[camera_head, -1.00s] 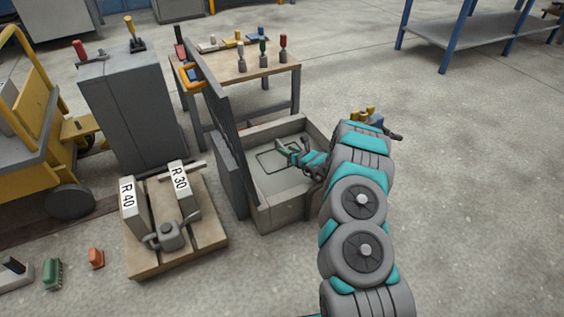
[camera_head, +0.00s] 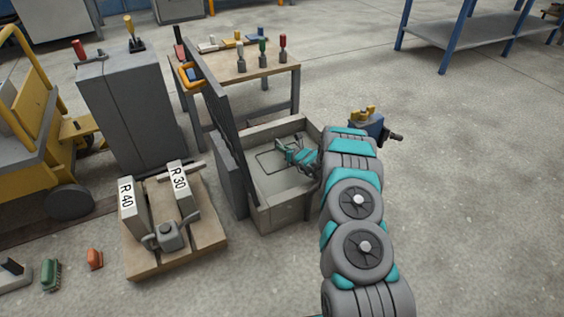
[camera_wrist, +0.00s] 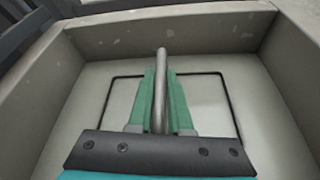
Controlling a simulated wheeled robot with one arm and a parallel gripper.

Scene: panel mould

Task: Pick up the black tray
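I cannot make out a separate black tray in either view. A thin black rectangular outline lies flat on the pale floor of the open mould box (camera_head: 288,200), and it also shows in the wrist view (camera_wrist: 218,84). I cannot tell whether it is a tray's rim or a seam. My gripper (camera_head: 291,151) is inside the box space, over the outline. In the wrist view its green fingers (camera_wrist: 161,95) are closed on a grey metal rod (camera_wrist: 160,75), whose rounded end sticks out past the fingertips. The height above the floor is unclear.
The box's dark lid panel (camera_head: 222,115) stands up at its left, with an orange handle (camera_head: 189,73). A pallet (camera_head: 205,243) with grey blocks and a weight stands left. A tool table (camera_head: 270,68) is behind.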

